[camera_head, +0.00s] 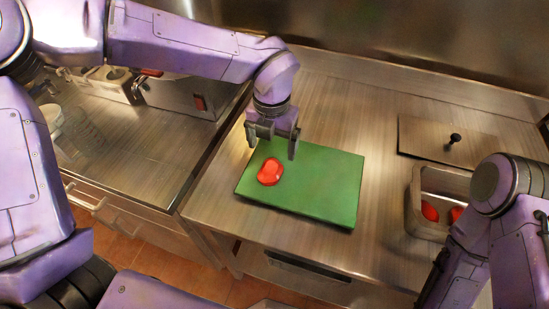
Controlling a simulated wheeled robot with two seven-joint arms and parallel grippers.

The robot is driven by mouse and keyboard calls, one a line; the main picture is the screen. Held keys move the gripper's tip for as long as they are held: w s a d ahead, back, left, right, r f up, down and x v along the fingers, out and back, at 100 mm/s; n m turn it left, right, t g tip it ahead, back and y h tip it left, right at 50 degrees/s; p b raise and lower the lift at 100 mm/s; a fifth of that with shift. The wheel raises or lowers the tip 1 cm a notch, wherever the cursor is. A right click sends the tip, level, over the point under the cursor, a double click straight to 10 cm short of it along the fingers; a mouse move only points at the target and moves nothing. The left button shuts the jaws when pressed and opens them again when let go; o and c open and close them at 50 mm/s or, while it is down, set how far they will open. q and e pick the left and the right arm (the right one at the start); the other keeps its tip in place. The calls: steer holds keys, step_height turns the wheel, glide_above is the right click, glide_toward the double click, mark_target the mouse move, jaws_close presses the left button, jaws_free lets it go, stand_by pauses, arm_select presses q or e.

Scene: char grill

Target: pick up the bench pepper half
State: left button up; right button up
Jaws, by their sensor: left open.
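The bench pepper half (270,172) is a small glossy red piece. It lies on the left part of a green cutting board (325,185) on the metal bench. My left gripper (272,147) is above the back left part of the board, just behind the pepper half in the picture. Its fingers are apart with nothing seen between them. The exact height of the fingertips over the board is hard to tell. My right arm is at the right edge, and its gripper is not visible.
A metal pan (417,189) with red pieces (430,211) stands at the right, partly behind my right arm. A flat lid with a black knob (455,138) lies behind it. A gap separates the bench from the left counter (130,165). The bench between board and pan is clear.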

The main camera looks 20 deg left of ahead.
mark_target(270, 168)
arm_select(q)
steer(key=shift+s+f, duration=0.25)
steer(key=shift+f, duration=0.4)
steer(key=shift+s+f, duration=0.25)
steer(key=shift+f, duration=0.35)
steer(key=f+p, duration=0.1)
steer(key=f, duration=0.2)
steer(key=w+f+p, duration=0.1)
steer(key=f, duration=0.1)
steer(key=shift+a+f+p, duration=0.15)
steer(key=shift+a+p, duration=0.05)
steer(key=shift+p, duration=0.1)
steer(key=shift+s+f, duration=0.1)
steer(key=shift+f, duration=0.3)
steer(key=c, duration=1.2)
arm_select(e)
steer(key=r, duration=0.3)
steer(key=shift+s, duration=0.3)
